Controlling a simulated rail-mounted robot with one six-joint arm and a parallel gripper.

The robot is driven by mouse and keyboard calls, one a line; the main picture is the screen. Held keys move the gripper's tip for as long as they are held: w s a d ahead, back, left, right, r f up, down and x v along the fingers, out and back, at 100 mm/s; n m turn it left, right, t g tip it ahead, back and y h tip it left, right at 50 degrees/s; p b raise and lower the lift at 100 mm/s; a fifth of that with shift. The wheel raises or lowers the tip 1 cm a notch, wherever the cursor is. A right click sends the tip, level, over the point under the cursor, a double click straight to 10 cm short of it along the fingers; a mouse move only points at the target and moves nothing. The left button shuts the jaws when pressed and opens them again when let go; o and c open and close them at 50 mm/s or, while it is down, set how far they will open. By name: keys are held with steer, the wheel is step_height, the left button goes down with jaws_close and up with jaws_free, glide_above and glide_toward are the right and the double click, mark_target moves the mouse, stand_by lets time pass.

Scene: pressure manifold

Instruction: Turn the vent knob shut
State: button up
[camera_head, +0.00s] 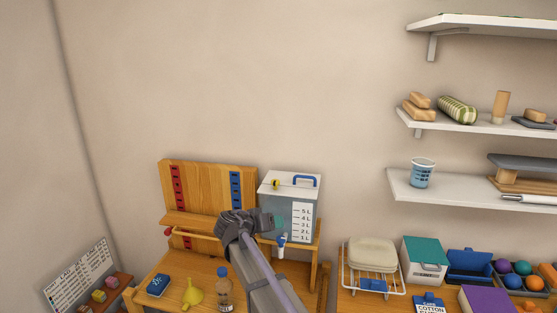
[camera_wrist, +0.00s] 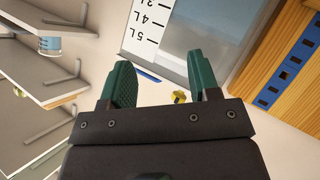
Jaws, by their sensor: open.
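A small yellow knob (camera_head: 276,183), apparently the vent knob, sits with a dark part at the top left of the clear tank (camera_head: 268,205). In the wrist view, the knob (camera_wrist: 179,96) shows between the finger bases, nearer the right finger and partly hidden by the gripper body. My gripper (camera_wrist: 160,65) is open and empty, with two green fingers apart. In the head view, my gripper (camera_head: 277,222) is in front of the tank, below the knob and not touching it. The tank's scale (camera_wrist: 150,28) looks upside down in the wrist view.
A blue handle (camera_head: 305,180) stands on the lid, right of the knob. A blue tap (camera_head: 281,241) is low on the tank's front. A wooden board (camera_head: 207,180) with red and blue strips stands left. A yellow funnel (camera_head: 192,292) and a bottle (camera_head: 224,291) stand below.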

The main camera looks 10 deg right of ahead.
mark_target(278, 187)
steer(key=w+a+r+m+t+h, duration=0.2)
steer(key=w+r+m+t, duration=0.3)
steer(key=w+r, duration=0.3)
steer(key=x, duration=1)
steer(key=shift+d+b, duration=0.25)
steer(key=shift+b, duration=0.15)
steer(key=shift+c, duration=0.4)
steer(key=c, duration=0.8)
